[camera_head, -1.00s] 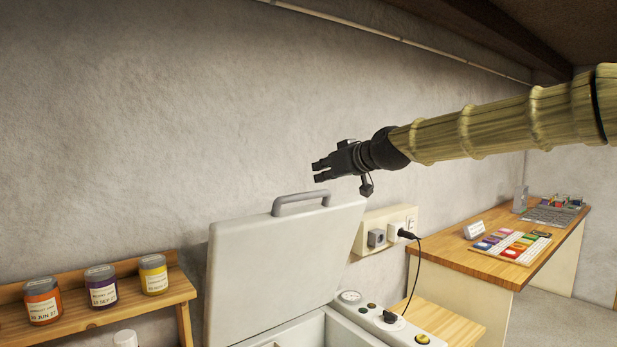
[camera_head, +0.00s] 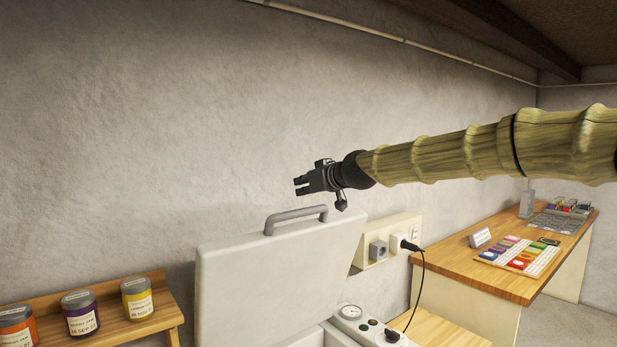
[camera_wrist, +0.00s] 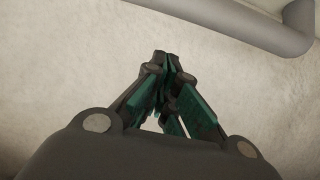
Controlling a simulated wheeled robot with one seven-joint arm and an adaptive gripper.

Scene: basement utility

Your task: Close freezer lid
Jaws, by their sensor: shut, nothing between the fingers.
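The white freezer lid (camera_head: 275,285) stands raised and tilted in the head view, with a grey bar handle (camera_head: 296,219) along its top edge. My gripper (camera_head: 297,186) is shut and empty, a little above the handle and apart from it. In the wrist view my gripper's fingers (camera_wrist: 163,65) are together in front of the wall. The freezer's control panel (camera_head: 368,326) with a dial and knobs shows at the lower right of the lid. Most of the freezer body is below the frame.
A wooden shelf (camera_head: 160,328) with jam jars (camera_head: 137,299) is left of the lid. A wall socket box (camera_head: 380,243) with a plugged-in cable is right of it. A wooden desk (camera_head: 515,280) with coloured cards stands at the right.

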